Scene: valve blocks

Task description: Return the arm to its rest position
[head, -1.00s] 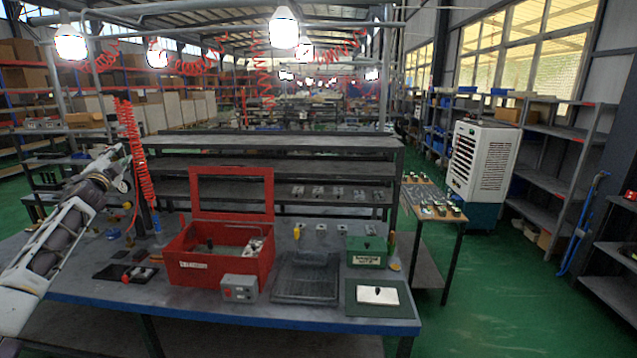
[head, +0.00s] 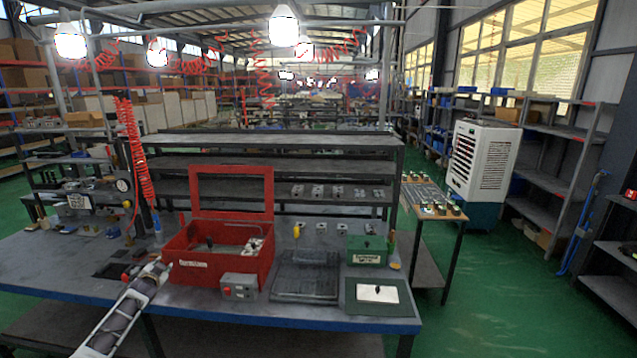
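My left arm (head: 125,312) comes in from the bottom left and reaches over the front edge of the workbench. Its far end (head: 157,270) is close to the left front corner of the red box (head: 222,272); I cannot tell if they touch. No clear pair of fingertips shows there, and I see nothing held. My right arm and gripper are not in view. The red box stands with its framed lid (head: 232,191) raised, and a few small parts lie inside it.
The workbench (head: 260,318) also holds a grey button box (head: 239,287), a black ribbed tray (head: 305,279), a green box (head: 367,251) and a white plate (head: 377,293) on a dark green mat. A coiled red hose (head: 134,150) hangs at left. A side table (head: 433,200) stands right.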

